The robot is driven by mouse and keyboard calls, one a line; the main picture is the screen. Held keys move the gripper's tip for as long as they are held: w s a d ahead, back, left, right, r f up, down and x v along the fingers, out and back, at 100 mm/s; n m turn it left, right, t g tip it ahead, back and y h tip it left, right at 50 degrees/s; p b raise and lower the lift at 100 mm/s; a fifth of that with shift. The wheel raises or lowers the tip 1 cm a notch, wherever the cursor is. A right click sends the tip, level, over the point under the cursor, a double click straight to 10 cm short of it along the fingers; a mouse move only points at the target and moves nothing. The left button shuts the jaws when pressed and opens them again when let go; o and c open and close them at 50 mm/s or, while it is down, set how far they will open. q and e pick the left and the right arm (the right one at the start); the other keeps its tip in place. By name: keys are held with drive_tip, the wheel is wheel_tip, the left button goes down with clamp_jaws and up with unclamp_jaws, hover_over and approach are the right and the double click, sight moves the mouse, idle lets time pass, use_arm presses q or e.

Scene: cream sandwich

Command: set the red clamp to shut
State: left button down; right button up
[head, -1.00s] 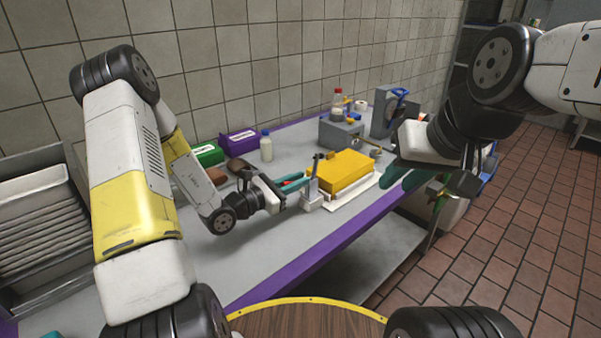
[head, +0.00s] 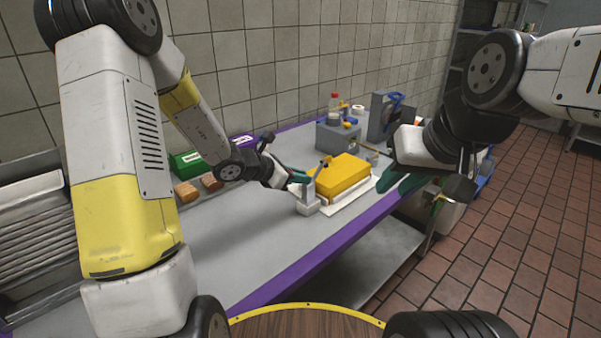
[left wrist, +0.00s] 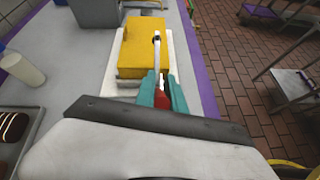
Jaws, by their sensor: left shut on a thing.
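The red clamp has a pale grey base (head: 307,206) at the near left end of a white board under a yellow block (head: 345,174). In the left wrist view, its red handle (left wrist: 161,98) sits between the teal fingers of my left gripper (left wrist: 162,92), which is shut on it. The clamp's metal arm (left wrist: 157,58) reaches over the yellow block, with a dark tip. In the head view my left gripper (head: 302,178) hides the red handle. My right gripper (head: 402,183) hangs at the table's right side, away from the clamp; its finger gap is unclear.
The grey table has a purple edge (head: 276,262). A grey box (head: 337,136) and a grey machine with a blue part (head: 392,112) stand behind the block. A green box (head: 187,163) and brown pieces (head: 187,191) lie at left. The near tabletop is clear.

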use_arm(q)
drive_tip(key=shift+w+d+r+g+y, duration=0.1)
drive_tip(key=shift+w+g+y, duration=0.1)
drive_tip(key=shift+g+y, duration=0.2)
drive_tip(key=c, duration=1.4)
unclamp_jaws()
drive_tip(key=shift+s, duration=0.1)
drive_tip(key=v, duration=0.7)
drive_tip(key=shift+s+a+r, duration=0.15)
drive_tip(key=shift+a+r, duration=0.05)
drive_tip(key=shift+a, duration=0.05)
